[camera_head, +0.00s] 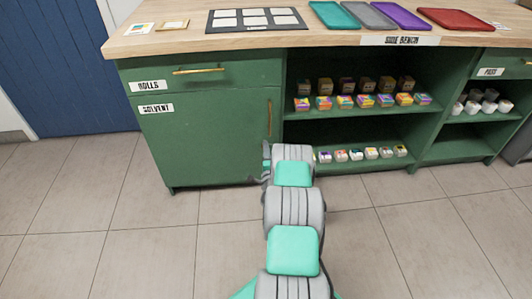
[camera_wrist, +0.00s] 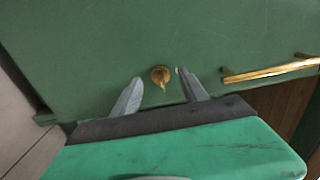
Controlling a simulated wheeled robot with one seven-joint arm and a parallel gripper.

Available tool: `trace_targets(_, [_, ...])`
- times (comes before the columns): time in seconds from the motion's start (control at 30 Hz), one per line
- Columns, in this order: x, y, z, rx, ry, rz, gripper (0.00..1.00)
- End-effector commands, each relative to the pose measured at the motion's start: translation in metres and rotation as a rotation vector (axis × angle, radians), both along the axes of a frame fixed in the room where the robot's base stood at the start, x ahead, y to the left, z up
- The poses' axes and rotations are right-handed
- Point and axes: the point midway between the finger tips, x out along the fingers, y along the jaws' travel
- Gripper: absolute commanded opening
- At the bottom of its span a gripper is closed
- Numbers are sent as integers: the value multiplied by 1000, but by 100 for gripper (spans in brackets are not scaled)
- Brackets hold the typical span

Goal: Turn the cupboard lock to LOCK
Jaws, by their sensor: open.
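The cupboard door (camera_head: 205,140) is green, carries a SOLVENT label and looks closed. In the wrist view a small brass lock knob (camera_wrist: 160,74) sits on the green door face. Its narrow tip points down in that picture. My gripper (camera_wrist: 160,77) is open, with one grey finger on each side of the knob and gaps to both. I cannot tell how deep the fingertips reach around it. In the head view my gripper (camera_head: 267,162) is at the door's lower right, and my arm hides the lock. No LOCK lettering is readable; a small pale mark shows by the right fingertip.
A brass bar handle (camera_wrist: 270,72) is right of the knob in the wrist view; it also stands upright on the door in the head view (camera_head: 269,117). Open shelves (camera_head: 355,142) with small boxes and jars are to the right. Tiled floor (camera_head: 130,215) is clear.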

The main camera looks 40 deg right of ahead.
Motion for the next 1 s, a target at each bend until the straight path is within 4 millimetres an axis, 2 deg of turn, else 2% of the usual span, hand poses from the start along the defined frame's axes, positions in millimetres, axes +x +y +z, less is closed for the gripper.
trace_targets(0.1, [7, -5, 0, 0, 0, 0, 52])
trace_targets(0.4, [8, -6, 1, 1, 0, -2, 50])
trace_targets(1.0, [8, -6, 1, 1, 0, -2, 1])
